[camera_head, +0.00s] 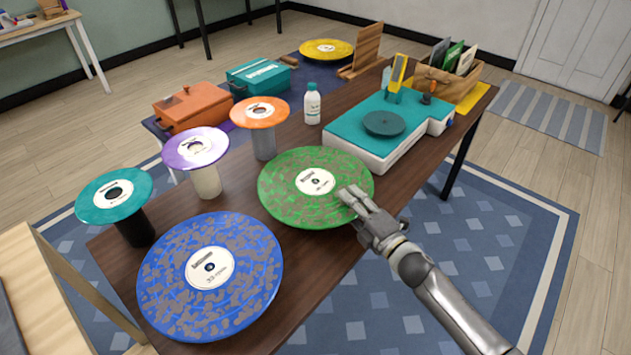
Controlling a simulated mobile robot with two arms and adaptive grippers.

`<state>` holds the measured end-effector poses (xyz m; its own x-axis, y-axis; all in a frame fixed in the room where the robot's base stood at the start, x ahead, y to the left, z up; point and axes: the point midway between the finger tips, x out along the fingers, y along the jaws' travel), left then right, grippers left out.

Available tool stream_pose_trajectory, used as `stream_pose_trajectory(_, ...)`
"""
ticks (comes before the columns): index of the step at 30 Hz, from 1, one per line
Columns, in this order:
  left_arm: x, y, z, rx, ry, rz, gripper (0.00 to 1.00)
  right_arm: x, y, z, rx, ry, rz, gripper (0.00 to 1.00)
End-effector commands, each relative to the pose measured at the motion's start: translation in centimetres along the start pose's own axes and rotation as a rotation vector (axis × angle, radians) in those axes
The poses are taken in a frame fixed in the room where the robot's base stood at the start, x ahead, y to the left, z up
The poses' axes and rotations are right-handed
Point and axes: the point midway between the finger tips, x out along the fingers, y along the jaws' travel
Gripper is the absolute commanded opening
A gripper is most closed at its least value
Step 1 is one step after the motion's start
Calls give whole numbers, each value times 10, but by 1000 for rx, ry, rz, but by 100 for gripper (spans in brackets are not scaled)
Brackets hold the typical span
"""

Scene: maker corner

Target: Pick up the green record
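The green record (297,202), with brownish patches and a white label, lies near the middle of the table. My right gripper (352,197) comes in from the lower right. Its fingertips are at the record's right edge and overlap it in the picture. I cannot tell whether the fingers grip the rim or only lie over it; the finger gap is not clear. My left gripper is not in view.
A blue record (250,283) lies at the front left. Smaller teal (90,199), purple (178,153) and orange (240,117) records sit on upright cylinders. A white bottle (312,106) and a teal-topped turntable (350,133) stand behind on the wooden table (110,268).

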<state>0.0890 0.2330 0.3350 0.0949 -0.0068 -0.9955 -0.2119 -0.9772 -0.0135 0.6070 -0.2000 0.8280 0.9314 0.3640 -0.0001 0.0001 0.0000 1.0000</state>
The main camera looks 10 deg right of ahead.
Motion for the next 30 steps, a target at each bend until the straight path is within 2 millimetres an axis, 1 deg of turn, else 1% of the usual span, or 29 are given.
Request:
stream_pose_trajectory(3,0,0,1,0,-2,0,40,0,0,0,0,0,0,30)
stream_pose_trajectory(10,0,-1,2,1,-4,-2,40,0,0,0,0,0,0,0)
stream_pose_trajectory(23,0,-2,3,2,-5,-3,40,0,1,0,0,0,1,0)
stream_pose_trajectory(26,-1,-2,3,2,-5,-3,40,0,6,1,-1,0,1,0)
stream_pose_trajectory(30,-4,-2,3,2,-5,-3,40,0,21,1,-3,1,3,0)
